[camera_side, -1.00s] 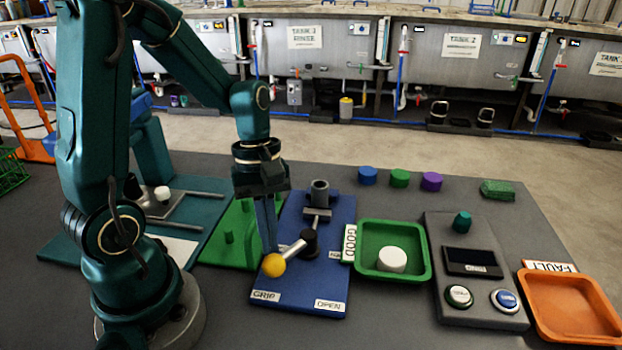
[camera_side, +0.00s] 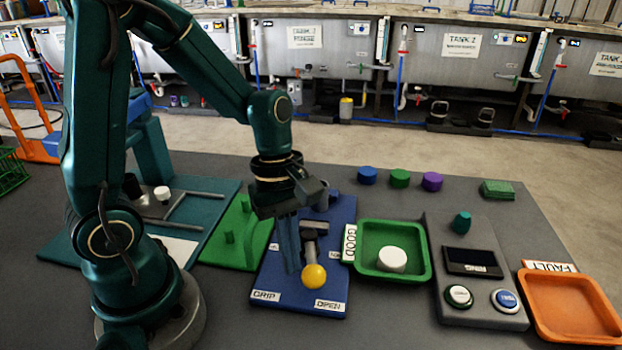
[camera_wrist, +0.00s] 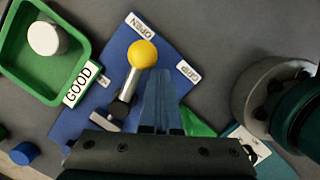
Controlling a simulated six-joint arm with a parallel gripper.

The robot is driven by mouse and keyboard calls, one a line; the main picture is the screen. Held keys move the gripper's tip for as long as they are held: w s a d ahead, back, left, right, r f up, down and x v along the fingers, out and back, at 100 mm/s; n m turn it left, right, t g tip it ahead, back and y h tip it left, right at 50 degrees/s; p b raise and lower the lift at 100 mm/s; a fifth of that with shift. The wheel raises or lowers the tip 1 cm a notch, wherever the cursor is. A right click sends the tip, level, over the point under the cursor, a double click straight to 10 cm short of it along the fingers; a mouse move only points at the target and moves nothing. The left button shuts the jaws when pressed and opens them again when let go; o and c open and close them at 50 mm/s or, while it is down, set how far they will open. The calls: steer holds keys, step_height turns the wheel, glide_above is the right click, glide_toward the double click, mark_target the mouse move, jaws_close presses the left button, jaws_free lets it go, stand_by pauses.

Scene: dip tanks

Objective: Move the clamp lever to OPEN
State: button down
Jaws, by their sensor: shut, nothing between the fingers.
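The clamp lever has a yellow ball knob (camera_side: 314,276) on a grey rod and stands on a blue plate (camera_side: 335,235). The knob is close to the OPEN label (camera_side: 330,305) and away from the GRIP label (camera_side: 266,295). In the wrist view the yellow knob (camera_wrist: 142,53) also lies near the OPEN label (camera_wrist: 139,26). My gripper (camera_side: 291,268) is shut and empty, fingers pointing down on the GRIP side of the lever. In the wrist view its fingers (camera_wrist: 160,90) are right beside the rod; whether they touch it I cannot tell. The gripper partly hides the clamp behind.
A green GOOD tray (camera_side: 424,265) with a white puck (camera_side: 392,260) is right of the plate. A control box (camera_side: 470,295) with two buttons and an orange FAULT tray (camera_side: 575,335) stand further right. A green plate (camera_side: 215,250) is left. Blue, green and purple pucks are behind.

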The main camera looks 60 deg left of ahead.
steer(key=shift+w+d+n, duration=0.35)
steer(key=shift+d+n, duration=0.05)
steer(key=shift+n, duration=0.3)
steer(key=shift+w+d, duration=0.45)
steer(key=shift+w, duration=0.1)
steer(key=shift+w, duration=0.1)
steer(key=s+v, duration=0.2)
steer(key=v, duration=0.7)
steer(key=shift+d+r, duration=0.2)
steer(key=shift+r, duration=0.3)
